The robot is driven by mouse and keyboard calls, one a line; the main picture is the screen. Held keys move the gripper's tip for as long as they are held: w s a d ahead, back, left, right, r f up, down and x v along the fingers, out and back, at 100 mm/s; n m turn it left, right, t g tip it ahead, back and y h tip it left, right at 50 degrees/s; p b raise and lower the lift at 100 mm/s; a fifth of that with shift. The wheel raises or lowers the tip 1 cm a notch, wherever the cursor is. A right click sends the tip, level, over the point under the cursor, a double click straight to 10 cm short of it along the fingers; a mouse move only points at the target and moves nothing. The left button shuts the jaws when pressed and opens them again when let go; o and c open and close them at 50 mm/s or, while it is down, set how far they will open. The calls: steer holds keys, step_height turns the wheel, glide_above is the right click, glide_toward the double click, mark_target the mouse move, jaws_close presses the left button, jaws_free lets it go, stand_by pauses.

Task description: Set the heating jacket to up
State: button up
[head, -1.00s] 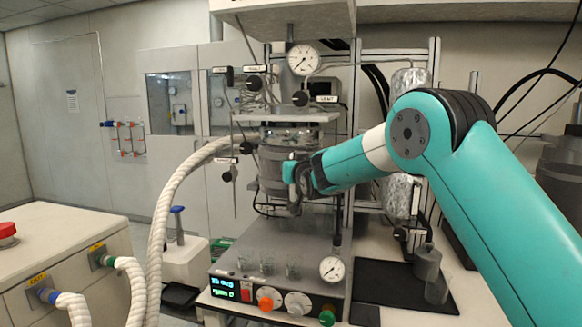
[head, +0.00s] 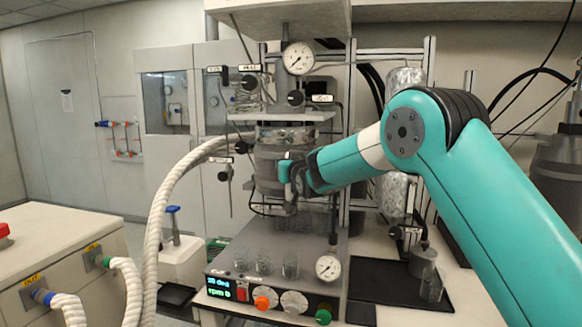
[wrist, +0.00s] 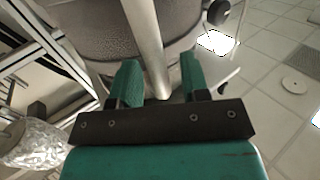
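The heating jacket (head: 268,172) is a dark grey cylinder around the vessel under the reactor head in the head view. In the wrist view its grey textured wall (wrist: 95,35) fills the top, with a pale metal bar (wrist: 147,45) in front of it. My gripper (head: 288,178) is at the jacket's front right side. In the wrist view my gripper (wrist: 160,75) has its two green fingers apart, one on each side of the bar's lower end. A gap shows beside the bar, so the fingers look open around it. The far side of the jacket is hidden.
Below the jacket is a control box (head: 300,245) with glass beakers (head: 290,266), knobs and a gauge (head: 328,267). White hoses (head: 165,200) curve up on the left. A black mat (head: 385,282) holds metal cylinders at right. Valves and a gauge sit above.

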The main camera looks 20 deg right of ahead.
steer(key=s+d+b, duration=0.1)
steer(key=s+b, duration=0.6)
steer(key=s, duration=1)
steer(key=shift+s, duration=0.2)
steer(key=s+a+f+n+g+y, duration=0.1)
steer(key=s+a+f+g+y, duration=0.15)
steer(key=s+f+g, duration=0.5)
steer(key=s+a+f+n+g+y, duration=0.1)
steer(key=s+a+f+n+g, duration=0.2)
steer(key=s, duration=0.7)
steer(key=s+a+f+n+g, duration=0.1)
steer(key=s+f+g, duration=0.1)
steer(key=s, duration=0.7)
steer(key=s+f+n+g, duration=0.1)
steer(key=s+f+g, duration=0.2)
steer(key=s, duration=0.6)
steer(key=shift+s+a+f+n+g, duration=0.3)
steer(key=shift+s+a+g, duration=0.1)
steer(key=shift+g, duration=0.85)
steer(key=shift+w+d+h, duration=0.1)
steer(key=shift+h, duration=0.15)
